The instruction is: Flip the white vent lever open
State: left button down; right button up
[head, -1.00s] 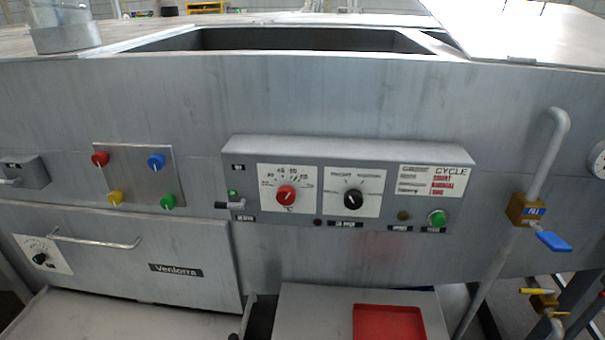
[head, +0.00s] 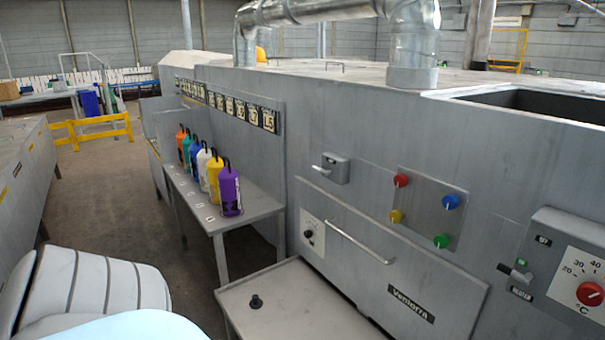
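A small grey box (head: 336,168) is fixed to the machine's front panel in the head view, left of the coloured knobs. A short pale lever (head: 321,168) sticks out from it to the left, roughly level. I cannot read a label that names it as the vent. Neither of my grippers is in view, and nothing touches either lever.
A drawer front with a long bar handle (head: 358,242) lies below the box. A low grey table (head: 290,305) juts out in front. Several coloured bottles stand on a side shelf (head: 255,212). The floor (head: 110,190) to the left is open. Silver ducting (head: 330,12) runs above.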

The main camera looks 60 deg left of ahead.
aim_at(325, 173)
jog(key=k+j+u, duration=0.1)
jog(key=k+j, duration=0.2)
jog(key=j, duration=0.15)
jog(key=k+j, duration=0.25)
jog(key=j, duration=0.2)
jog(key=k+j+u, duration=0.2)
jog(key=j, duration=0.85)
jog(key=i+j, duration=0.15)
jog(key=j, duration=0.2)
jog(key=i+j+u, duration=0.15)
jog(key=j, duration=0.2)
jog(key=i+j, duration=0.15)
jog(key=j, duration=0.2)
jog(key=i+j, duration=0.15)
jog(key=i, duration=0.15)
jog(key=i+j+u, duration=0.15)
jog(key=i, duration=0.2)
